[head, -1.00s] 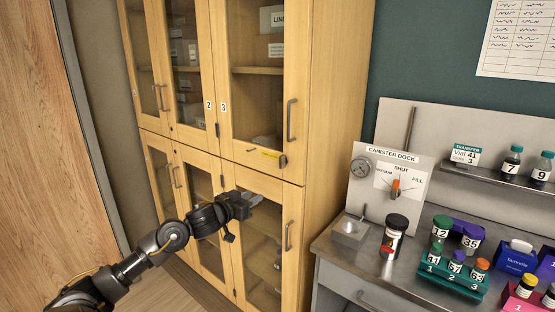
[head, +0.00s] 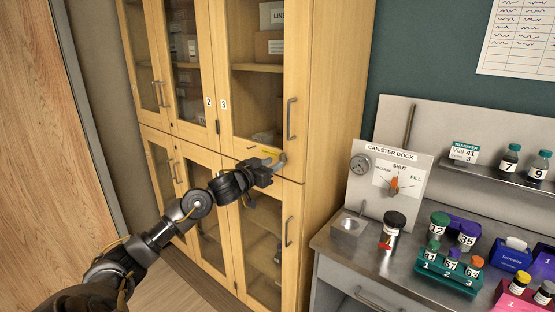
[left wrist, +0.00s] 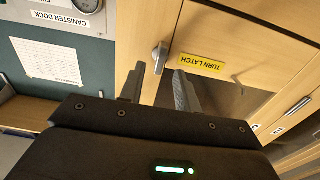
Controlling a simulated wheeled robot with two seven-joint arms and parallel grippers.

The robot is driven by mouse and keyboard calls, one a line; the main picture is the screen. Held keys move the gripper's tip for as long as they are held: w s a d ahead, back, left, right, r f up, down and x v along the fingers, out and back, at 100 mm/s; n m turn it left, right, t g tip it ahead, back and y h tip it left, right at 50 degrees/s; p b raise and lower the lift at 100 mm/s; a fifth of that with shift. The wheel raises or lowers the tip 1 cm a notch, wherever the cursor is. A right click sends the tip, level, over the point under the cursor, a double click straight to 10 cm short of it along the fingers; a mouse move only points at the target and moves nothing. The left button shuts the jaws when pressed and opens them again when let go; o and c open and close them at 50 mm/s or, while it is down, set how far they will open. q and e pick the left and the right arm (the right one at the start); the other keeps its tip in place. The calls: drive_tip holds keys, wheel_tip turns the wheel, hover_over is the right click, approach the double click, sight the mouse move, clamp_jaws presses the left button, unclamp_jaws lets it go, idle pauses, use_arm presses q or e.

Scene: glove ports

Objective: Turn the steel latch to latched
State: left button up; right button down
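The steel latch (left wrist: 160,57) is a small grey lever on the edge of a wooden cabinet door, beside a yellow "TURN LATCH" label (left wrist: 201,65). The wrist picture is upside down. In the left wrist view, my left gripper (left wrist: 159,76) is open, its two fingers either side of the latch's line, with the latch just beyond or between the tips. I cannot tell whether they touch it. In the head view, my left gripper (head: 276,165) reaches up to the latch (head: 283,157), partly covering it. My right gripper is not in view.
The tall wooden cabinet (head: 335,100) has glass doors with vertical handles (head: 291,119) above and below the latch. A steel bench (head: 335,240) to the right holds a canister dock panel (head: 375,200), a dark-lidded jar (head: 392,231) and racked vials.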

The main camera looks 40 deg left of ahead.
sight(286, 154)
use_arm(q)
drive_tip(key=w, duration=0.3)
drive_tip(key=shift+w, duration=0.1)
clamp_jaws()
